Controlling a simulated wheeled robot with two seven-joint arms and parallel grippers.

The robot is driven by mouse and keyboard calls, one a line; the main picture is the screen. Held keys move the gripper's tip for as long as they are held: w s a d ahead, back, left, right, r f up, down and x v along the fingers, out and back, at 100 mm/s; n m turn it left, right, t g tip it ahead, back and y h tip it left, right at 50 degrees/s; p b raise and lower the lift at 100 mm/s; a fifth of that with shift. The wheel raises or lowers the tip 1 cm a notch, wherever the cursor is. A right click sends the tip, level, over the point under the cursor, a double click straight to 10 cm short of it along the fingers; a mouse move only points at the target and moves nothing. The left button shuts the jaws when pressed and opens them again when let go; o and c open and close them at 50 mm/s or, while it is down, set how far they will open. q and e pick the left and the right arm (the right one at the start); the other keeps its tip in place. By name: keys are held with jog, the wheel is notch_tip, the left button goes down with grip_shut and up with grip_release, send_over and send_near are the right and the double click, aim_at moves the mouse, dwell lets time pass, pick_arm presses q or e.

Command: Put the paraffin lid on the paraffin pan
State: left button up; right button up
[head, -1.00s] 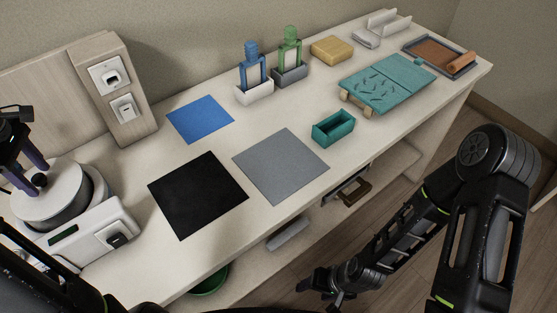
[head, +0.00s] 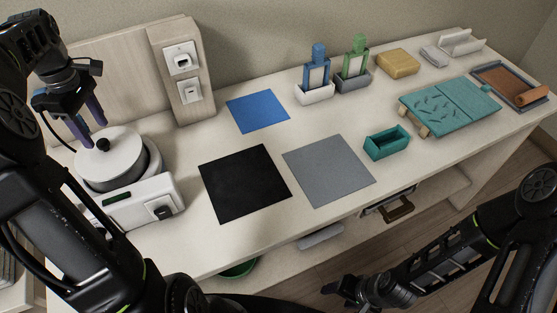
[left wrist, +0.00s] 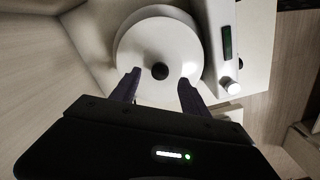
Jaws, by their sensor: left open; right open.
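The white paraffin lid (head: 108,164), a round disc with a black knob (head: 103,144), rests on top of the paraffin pan (head: 155,160) at the left. The pan sits on the white warmer base (head: 142,203). The lid looks off-centre, with the pan's rim showing past its right side. My left gripper (head: 95,135) is open and empty above the lid, fingertips close to the knob. The left wrist view shows the lid (left wrist: 158,45) with the knob just beyond the parted fingers. My right gripper (head: 338,291) is open and empty, low in front of the table.
A wooden panel with sockets (head: 181,75) stands behind the warmer. Black (head: 245,183), grey (head: 328,170) and blue (head: 257,111) mats lie to its right. A teal box (head: 386,144) and bottles in holders (head: 317,92) stand farther right. My left arm covers the table's front left.

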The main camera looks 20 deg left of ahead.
pick_arm(q)
jog(key=shift+r, duration=2)
